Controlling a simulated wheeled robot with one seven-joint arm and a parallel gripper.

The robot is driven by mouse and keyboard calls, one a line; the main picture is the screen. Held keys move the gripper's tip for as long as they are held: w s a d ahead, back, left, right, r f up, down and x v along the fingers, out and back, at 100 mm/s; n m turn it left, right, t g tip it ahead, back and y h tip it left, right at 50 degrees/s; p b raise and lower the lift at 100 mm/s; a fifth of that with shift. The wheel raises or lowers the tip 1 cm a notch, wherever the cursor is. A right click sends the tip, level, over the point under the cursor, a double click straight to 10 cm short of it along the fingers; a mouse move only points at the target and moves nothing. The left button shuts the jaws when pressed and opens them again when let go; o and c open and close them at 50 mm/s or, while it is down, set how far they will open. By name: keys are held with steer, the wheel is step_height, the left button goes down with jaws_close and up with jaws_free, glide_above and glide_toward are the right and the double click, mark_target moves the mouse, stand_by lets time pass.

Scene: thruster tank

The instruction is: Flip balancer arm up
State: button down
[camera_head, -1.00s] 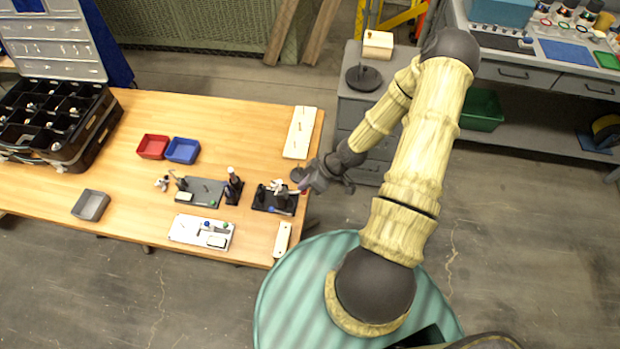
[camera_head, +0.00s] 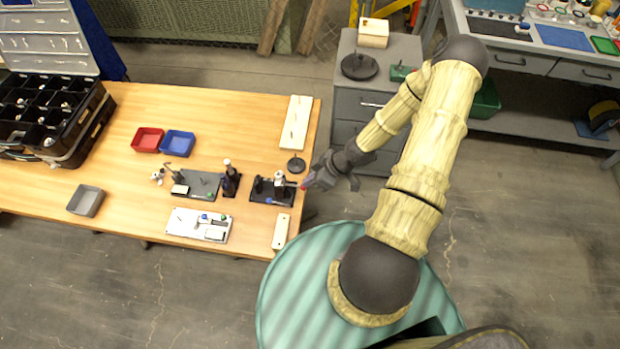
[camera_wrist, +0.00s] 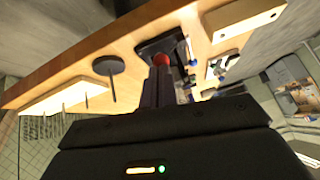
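The device that looks like the balancer (camera_head: 262,198) is a black base with dark posts and a silver part, near the table's right edge. A pale arm (camera_head: 291,184) reaches right from its silver part, towards my gripper (camera_head: 308,183). A red knob-like tip (camera_head: 303,187) shows right at my fingertips in the head view. In the wrist view the red tip (camera_wrist: 162,60) lies at the end of my close-set fingers (camera_wrist: 158,84), in front of the black base (camera_wrist: 165,43). I cannot tell whether the fingers grip it or only touch it.
The wooden table (camera_head: 130,215) also holds a white board (camera_head: 296,122), a black disc stand (camera_head: 296,165), a white block (camera_head: 281,231), a grey-plate fixture (camera_head: 198,186) and a white panel (camera_head: 198,225). A grey drawer cabinet (camera_head: 362,103) stands behind my arm.

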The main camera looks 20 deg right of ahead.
steer(key=shift+s+f, duration=0.3)
steer(key=shift+f, duration=0.15)
steer(key=shift+r, duration=0.1)
step_height(320, 180, up, 5)
steer(key=w+p, duration=0.2)
steer(key=p, duration=0.2)
steer(key=s+d+r, duration=0.3)
steer(key=s+d, duration=0.1)
steer(key=d, duration=0.4)
steer(key=shift+s+r+b, duration=0.15)
steer(key=shift+s+b, duration=0.2)
stand_by(0.6)
